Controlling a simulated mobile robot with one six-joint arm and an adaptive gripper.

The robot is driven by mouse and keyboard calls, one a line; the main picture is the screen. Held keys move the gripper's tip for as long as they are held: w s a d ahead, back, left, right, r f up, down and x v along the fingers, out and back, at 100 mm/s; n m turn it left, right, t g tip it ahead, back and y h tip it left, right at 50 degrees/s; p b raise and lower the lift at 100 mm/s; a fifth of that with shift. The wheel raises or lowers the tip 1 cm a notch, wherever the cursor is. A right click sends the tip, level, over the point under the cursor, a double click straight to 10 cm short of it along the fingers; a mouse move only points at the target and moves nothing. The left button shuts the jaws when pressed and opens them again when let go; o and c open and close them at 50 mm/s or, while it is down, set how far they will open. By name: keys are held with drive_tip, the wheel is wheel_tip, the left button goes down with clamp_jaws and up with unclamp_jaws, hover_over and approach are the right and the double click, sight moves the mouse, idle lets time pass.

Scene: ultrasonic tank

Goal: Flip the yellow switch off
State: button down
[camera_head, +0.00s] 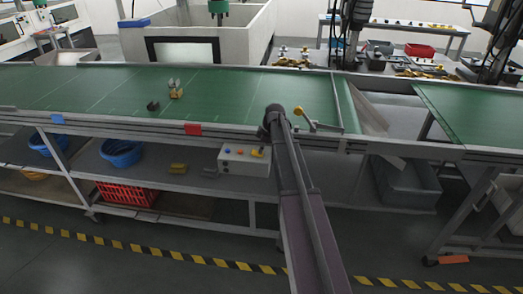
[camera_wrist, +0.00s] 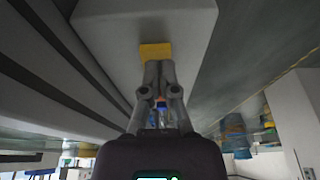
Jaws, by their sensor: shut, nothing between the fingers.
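A pale control box (camera_head: 235,167) is mounted on the front of the green conveyor, with small blue and orange buttons on its face. The yellow switch (camera_head: 257,154) sits at the box's right end, just left of my arm. In the wrist view the yellow switch (camera_wrist: 155,51) shows against the pale box (camera_wrist: 190,25), just beyond my fingertips. My gripper (camera_wrist: 160,66) is shut and empty, its tips at or very near the switch's edge. I cannot tell whether they touch. In the head view my fingers are not clearly visible near the dark arm end.
The green conveyor (camera_head: 220,95) runs above the box, with small parts (camera_head: 175,90) on it. A yellow-knobbed lever (camera_head: 299,111) stands right of my arm. Blue bowls (camera_head: 121,153) and a red crate (camera_head: 127,193) are on shelves at left. A grey bin (camera_head: 408,188) is at right.

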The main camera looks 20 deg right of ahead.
drive_tip(key=shift+w+a+r, duration=0.25)
drive_tip(key=shift+w+a, duration=0.15)
drive_tip(key=shift+a, duration=0.3)
drive_tip(key=shift+r+p, duration=0.15)
drive_tip(key=shift+p, duration=0.25)
drive_tip(key=p+v, duration=0.4)
drive_tip(key=shift+w+a+r, duration=0.1)
drive_tip(key=shift+w+a, duration=0.05)
drive_tip(key=shift+a, duration=0.15)
drive_tip(key=s+d+r+p, duration=0.2)
drive_tip(key=d+r+p, duration=0.2)
drive_tip(key=r+p, duration=0.4)
drive_tip(key=shift+s+r, duration=0.2)
drive_tip(key=shift+s, duration=0.1)
drive_tip(key=shift+d, duration=0.15)
idle(0.4)
drive_tip(key=s+a+m+g+h, duration=0.1)
drive_tip(key=s+a+m, duration=1)
drive_tip(key=s+a, duration=1.2)
drive_tip(key=shift+s+a+f+m+g+h, duration=0.2)
drive_tip(key=shift+s+f+m+g+h, duration=0.15)
drive_tip(key=shift+s+h, duration=0.45)
